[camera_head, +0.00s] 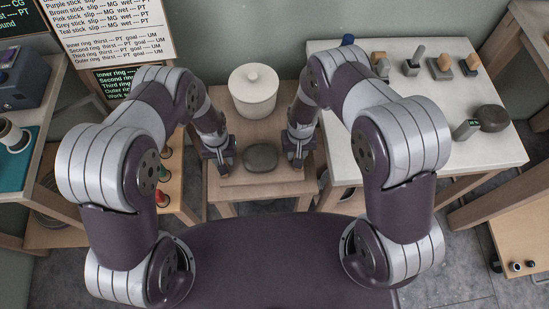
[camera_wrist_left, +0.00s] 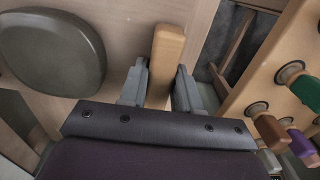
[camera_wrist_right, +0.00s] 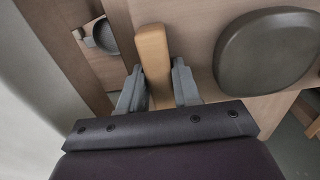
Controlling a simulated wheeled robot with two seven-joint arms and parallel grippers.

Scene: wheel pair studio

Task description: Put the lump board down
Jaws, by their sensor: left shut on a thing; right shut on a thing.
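A dark grey-green, smooth lump (camera_head: 261,157) lies on pale wood between my two grippers in the head view. It also shows at the left of the left wrist view (camera_wrist_left: 52,50) and the right of the right wrist view (camera_wrist_right: 268,50). My left gripper (camera_head: 222,160) is shut on a wooden handle (camera_wrist_left: 166,50) of the lump board. My right gripper (camera_head: 296,157) is shut on the other wooden handle (camera_wrist_right: 152,50). The board's edges blend with the pale wooden stand (camera_head: 222,194) below, so I cannot tell whether the board touches it.
A lidded cream crock (camera_head: 253,90) stands just behind the lump. A white-topped table (camera_head: 440,110) at right carries several tools and a dark round lump (camera_head: 493,118). A rack (camera_head: 172,195) with coloured knobs stands close on the left of my left gripper.

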